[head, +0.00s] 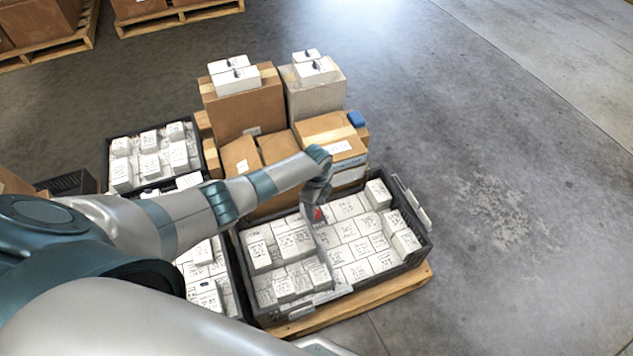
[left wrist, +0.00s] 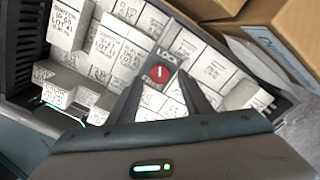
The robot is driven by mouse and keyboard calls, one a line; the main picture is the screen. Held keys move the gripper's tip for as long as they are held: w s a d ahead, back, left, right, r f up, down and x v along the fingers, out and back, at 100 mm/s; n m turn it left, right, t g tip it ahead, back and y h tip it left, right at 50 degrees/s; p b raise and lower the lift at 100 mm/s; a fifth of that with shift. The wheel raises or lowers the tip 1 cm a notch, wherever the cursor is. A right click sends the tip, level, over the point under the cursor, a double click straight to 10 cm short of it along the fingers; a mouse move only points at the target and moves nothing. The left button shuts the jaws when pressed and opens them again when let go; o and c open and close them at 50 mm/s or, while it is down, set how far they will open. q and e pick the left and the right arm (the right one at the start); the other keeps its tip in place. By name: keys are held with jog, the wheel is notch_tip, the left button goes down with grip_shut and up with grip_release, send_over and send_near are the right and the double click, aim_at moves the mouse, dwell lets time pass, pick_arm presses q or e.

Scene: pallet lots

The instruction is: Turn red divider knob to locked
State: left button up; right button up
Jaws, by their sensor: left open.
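The red divider knob (left wrist: 154,99) is round with a pale line across its face. It sits on a grey divider plate (left wrist: 165,62) with the word LOCK above it and another word below that I cannot read surely. In the head view a bit of red (head: 318,214) shows under my left gripper (head: 315,205). In the left wrist view the two dark fingers of my left gripper (left wrist: 160,92) stand apart on either side of the knob. The gripper is open, and I cannot tell whether it touches the knob.
The divider runs through a black crate (head: 424,252) packed with white labelled boxes, on a wooden pallet (head: 400,287). Cardboard boxes (head: 250,108) stand behind it. Another black crate (head: 112,150) of white boxes is at left. The floor at right is clear.

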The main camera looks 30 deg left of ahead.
pick_arm(q)
notch_tip(320, 180, up, 5)
jog(key=shift+r+p, duration=0.1)
jog(key=shift+p, duration=0.5)
notch_tip(320, 180, up, 10)
jog(key=p, duration=0.2)
send_over(317, 213)
jog(key=shift+a, duration=0.1)
pick_arm(e)
notch_tip(317, 213, down, 6)
jog(key=d+g, duration=0.1)
jog(key=shift+d, duration=0.25)
pick_arm(q)
jog(key=shift+s, duration=0.1)
